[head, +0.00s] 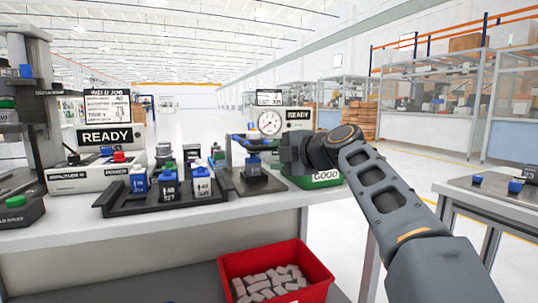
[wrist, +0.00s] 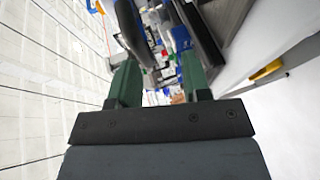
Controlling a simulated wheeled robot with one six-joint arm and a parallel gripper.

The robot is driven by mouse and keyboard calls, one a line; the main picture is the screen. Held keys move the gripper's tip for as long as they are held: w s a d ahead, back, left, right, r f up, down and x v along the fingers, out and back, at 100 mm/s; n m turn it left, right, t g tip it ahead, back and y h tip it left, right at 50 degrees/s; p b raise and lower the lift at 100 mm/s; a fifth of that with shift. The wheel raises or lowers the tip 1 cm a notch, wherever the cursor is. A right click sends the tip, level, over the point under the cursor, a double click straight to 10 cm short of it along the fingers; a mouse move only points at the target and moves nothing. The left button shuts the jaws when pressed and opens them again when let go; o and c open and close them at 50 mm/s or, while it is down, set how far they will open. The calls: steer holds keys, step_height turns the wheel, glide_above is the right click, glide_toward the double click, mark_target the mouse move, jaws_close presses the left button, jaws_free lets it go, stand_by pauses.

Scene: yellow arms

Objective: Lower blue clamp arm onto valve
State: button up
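A test fixture (head: 258,184) with a dark base stands on the bench, left of my gripper. Its blue clamp arm (head: 240,139) sticks out to the left at the top, roughly level and above the blue parts on the fixture. I cannot clearly tell the valve from the other blue parts below the arm. My gripper (head: 286,152) is just right of the fixture, below the round gauge. In the wrist view my gripper (wrist: 160,75) shows two green fingers set apart, with nothing clearly held. A dark curved part and blue pieces show beyond the fingers.
A black tray (head: 115,208) with several blue, white and dark valves stands left of the fixture. A pressure gauge (head: 269,122) stands behind it. A green bin (head: 320,181) marked GOOD is behind my gripper. A red bin (head: 320,270) with grey parts is below the bench front.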

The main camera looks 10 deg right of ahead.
steer(key=v, duration=1.1)
steer(key=shift+p, duration=0.3)
steer(key=shift+a, duration=0.1)
